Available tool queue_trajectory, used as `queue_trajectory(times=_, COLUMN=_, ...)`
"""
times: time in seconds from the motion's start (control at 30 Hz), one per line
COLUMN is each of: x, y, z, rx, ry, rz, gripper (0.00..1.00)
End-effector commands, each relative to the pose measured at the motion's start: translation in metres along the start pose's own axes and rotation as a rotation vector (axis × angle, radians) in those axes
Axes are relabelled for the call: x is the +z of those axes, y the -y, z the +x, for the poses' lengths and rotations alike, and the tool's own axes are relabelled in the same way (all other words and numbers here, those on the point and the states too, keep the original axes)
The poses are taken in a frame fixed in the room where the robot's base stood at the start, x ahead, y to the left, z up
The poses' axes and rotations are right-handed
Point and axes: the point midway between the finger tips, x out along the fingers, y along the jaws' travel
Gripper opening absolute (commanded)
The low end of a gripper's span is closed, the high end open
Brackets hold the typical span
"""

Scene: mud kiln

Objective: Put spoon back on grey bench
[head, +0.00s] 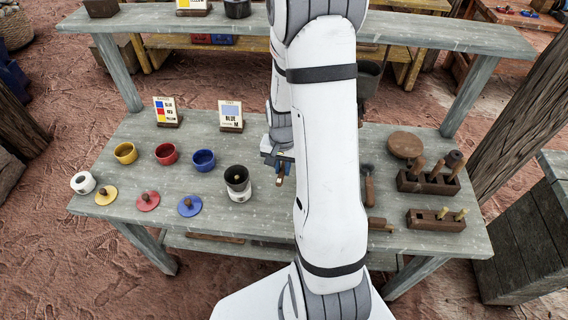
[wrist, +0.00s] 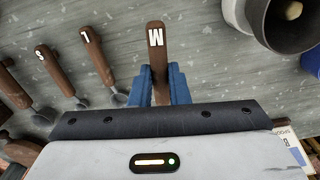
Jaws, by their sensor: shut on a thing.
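My gripper (head: 277,158) is shut on a brown wooden spoon handle (head: 280,177) over the middle of the grey bench (head: 222,218). In the wrist view the blue fingers (wrist: 158,88) clamp the handle marked M (wrist: 156,48). The handle points away from the gripper. The spoon's bowl is hidden behind the fingers and gripper body. I cannot tell whether the spoon touches the bench. Two more brown-handled spoons, marked L (wrist: 96,58) and S (wrist: 54,72), lie on the bench to the left in the wrist view.
A dark cup on a white base (head: 238,183) stands just left of the spoon. Yellow (head: 125,153), red (head: 166,154) and blue (head: 203,160) pots, lids and sign cards stand further left. Wooden tool blocks (head: 428,183) stand at right. My arm hides the bench's middle.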

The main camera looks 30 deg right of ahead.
Motion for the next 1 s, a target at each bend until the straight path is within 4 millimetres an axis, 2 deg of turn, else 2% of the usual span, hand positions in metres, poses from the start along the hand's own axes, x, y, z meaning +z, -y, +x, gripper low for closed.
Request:
queue_trajectory(times=0.03, x=0.000, y=0.000, z=0.009, rx=0.001, ry=0.001, rz=0.000, gripper=0.00)
queue_trajectory(times=0.5, x=-0.001, y=0.000, z=0.050, rx=0.000, ry=0.001, rz=0.000, gripper=0.00)
queue_trajectory(times=1.0, x=-0.001, y=-0.001, z=0.055, rx=0.000, ry=0.001, rz=0.000, gripper=0.00)
